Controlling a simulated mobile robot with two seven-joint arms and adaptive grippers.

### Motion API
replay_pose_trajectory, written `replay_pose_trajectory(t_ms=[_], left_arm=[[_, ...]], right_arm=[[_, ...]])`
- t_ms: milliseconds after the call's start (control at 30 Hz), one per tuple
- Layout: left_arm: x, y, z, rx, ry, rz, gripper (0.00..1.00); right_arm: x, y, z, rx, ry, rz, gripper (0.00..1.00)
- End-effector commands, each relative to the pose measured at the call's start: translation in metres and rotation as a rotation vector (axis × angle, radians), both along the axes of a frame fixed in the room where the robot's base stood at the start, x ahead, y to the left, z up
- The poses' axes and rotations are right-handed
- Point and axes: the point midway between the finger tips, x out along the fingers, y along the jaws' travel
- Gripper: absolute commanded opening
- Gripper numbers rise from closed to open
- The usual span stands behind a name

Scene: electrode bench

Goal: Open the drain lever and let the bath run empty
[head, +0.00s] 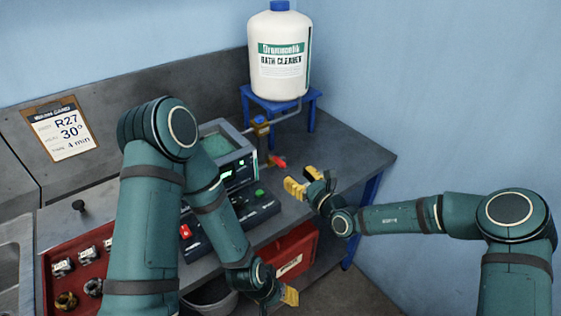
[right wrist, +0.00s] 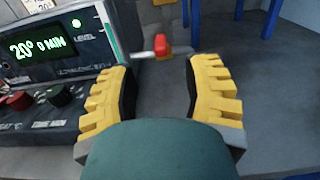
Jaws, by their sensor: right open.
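The drain lever has a red handle (head: 277,161) at the right side of the bath unit (head: 226,152). In the right wrist view the red handle (right wrist: 160,45) sits on a pale metal rod, just beyond and between my fingertips. My right gripper (head: 304,186) is open, with nothing between its yellow fingers; they also show in the right wrist view (right wrist: 160,80), apart from the lever. My left gripper (head: 286,297) hangs low at the bench front; its opening is unclear. The display (right wrist: 40,48) reads 20° 0 MIN, beside a lit green level strip (right wrist: 109,32).
A white bath cleaner jug (head: 280,55) stands on a blue stand (head: 281,108) behind the lever. A control panel (head: 233,218) lies in front of the bath. A red tray (head: 60,240) with metal parts is at left. The bench (head: 345,155) is clear at right.

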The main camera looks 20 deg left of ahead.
Motion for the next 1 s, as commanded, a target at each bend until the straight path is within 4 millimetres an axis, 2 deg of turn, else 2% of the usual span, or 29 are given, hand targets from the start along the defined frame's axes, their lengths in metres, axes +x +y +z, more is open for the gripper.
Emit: replay_pose_trajectory(t_ms=[200,433,633,933,967,1000], left_arm=[[-0.001,0.000,-0.005,-0.001,0.003,-0.003,0.54],[-0.003,-0.001,-0.009,-0.002,0.006,-0.006,0.54],[-0.003,-0.001,-0.010,-0.002,0.008,-0.006,0.54],[-0.004,-0.001,-0.010,-0.002,0.008,-0.006,0.54],[-0.004,-0.001,-0.010,-0.002,0.008,-0.006,0.54],[-0.004,-0.001,-0.010,-0.002,0.008,-0.006,0.54]], right_arm=[[0.027,0.036,-0.001,0.001,-0.001,0.001,0.48],[0.048,0.063,-0.001,0.000,0.000,0.003,0.48],[0.056,0.073,-0.001,0.000,0.001,0.003,0.48],[0.057,0.075,0.000,-0.001,0.001,0.003,0.48],[0.057,0.075,0.000,-0.001,0.001,0.003,0.51],[0.057,0.075,0.000,-0.001,0.001,0.003,0.37]])
